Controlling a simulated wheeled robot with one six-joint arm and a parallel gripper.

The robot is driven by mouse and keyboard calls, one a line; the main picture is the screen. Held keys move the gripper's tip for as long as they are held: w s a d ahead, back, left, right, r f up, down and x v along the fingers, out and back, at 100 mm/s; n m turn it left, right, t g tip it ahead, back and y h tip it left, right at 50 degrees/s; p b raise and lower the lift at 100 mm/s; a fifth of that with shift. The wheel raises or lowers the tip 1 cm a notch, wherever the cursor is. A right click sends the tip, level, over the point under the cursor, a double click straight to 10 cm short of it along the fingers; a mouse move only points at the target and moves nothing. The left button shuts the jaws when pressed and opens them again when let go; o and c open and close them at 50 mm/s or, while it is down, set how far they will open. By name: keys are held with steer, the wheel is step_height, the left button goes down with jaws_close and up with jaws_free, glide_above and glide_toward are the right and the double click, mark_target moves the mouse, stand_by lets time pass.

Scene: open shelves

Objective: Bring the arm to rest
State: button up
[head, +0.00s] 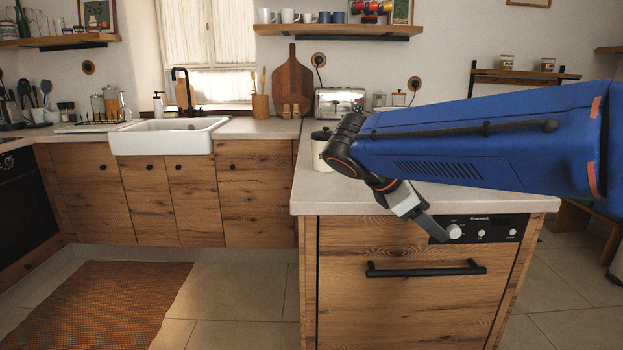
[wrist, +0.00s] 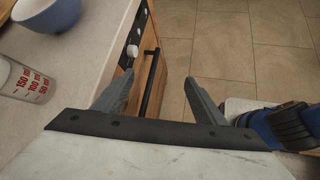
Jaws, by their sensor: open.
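My blue arm (head: 480,140) reaches in from the right across the counter, with its wrist bent downward. My gripper (head: 428,226) hangs at the front edge of the counter, before the dishwasher's control panel (head: 490,230). In the wrist view my gripper (wrist: 162,98) shows two grey fingers spread wide apart, with nothing between them but the view of the dishwasher front and floor. I cannot tell whether a finger touches the panel.
The dishwasher handle (head: 425,269) sticks out below my gripper. A blue bowl (wrist: 46,14) and a measuring cup (wrist: 24,82) stand on the counter in the wrist view. A cream canister (head: 321,152) stands beside my wrist. The tiled floor (head: 240,300) is clear around a rug (head: 115,305).

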steer(key=s+d+f+m+y, duration=0.2)
steer(key=s+f+m+y, duration=0.2)
steer(key=s+f+m, duration=0.4)
steer(key=s+d+f+m+t+y, duration=0.1)
steer(key=s+d+f+m+y, duration=0.1)
steer(key=s+f+m+y, duration=0.3)
steer(key=s+f+m, duration=0.4)
steer(key=s, duration=0.4)
steer(key=shift+s+f+m+t, duration=0.2)
steer(key=shift+m+t, duration=0.1)
steer(key=shift+m, duration=0.1)
steer(key=shift+d, duration=0.1)
